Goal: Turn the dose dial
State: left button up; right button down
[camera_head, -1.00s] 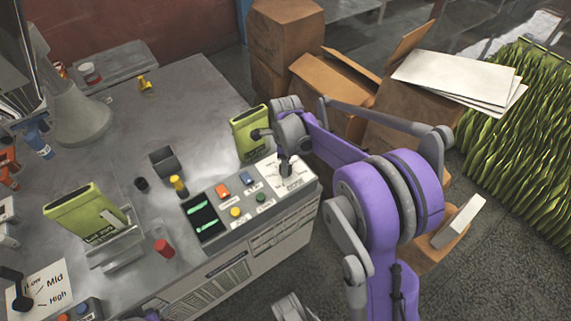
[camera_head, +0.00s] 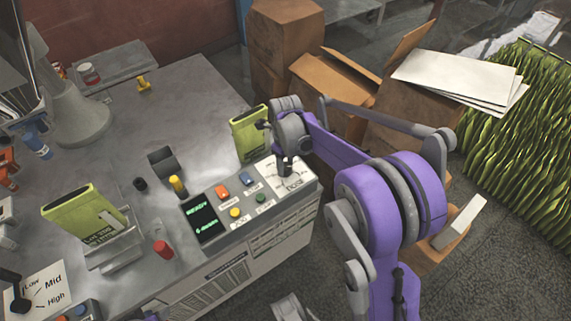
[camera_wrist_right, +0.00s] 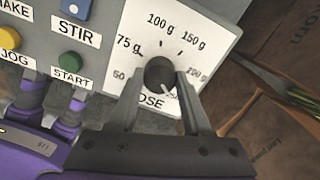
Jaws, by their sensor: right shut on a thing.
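The dose dial (camera_wrist_right: 160,72) is a dark round knob on a white scale plate (camera_wrist_right: 205,28). Its light mark points to the lower right, between my fingers. The scale reads 50, 75 g, 100 g, 150 g and 200 g, with a further label at lower right partly hidden. My right gripper (camera_wrist_right: 160,88) is shut on the dial, one finger on each side. In the head view the right gripper (camera_head: 285,170) comes down on the plate at the right end of the machine's panel, and hides the dial there. My left gripper does not show.
The panel has a dark display (camera_head: 204,217) with green text, an orange button (camera_head: 222,191), a blue one (camera_head: 245,178), a yellow one (camera_head: 235,212) and a green one (camera_head: 261,198). A green pack (camera_head: 248,133) stands just behind. Cardboard boxes (camera_head: 284,45) stand beyond the table.

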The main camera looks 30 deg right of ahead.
aim_at(286, 166)
jog(key=shift+c, duration=1.7)
grip_release()
notch_tip(286, 166, up, 11)
jog(key=p, duration=0.2)
jog(key=shift+f, duration=0.1)
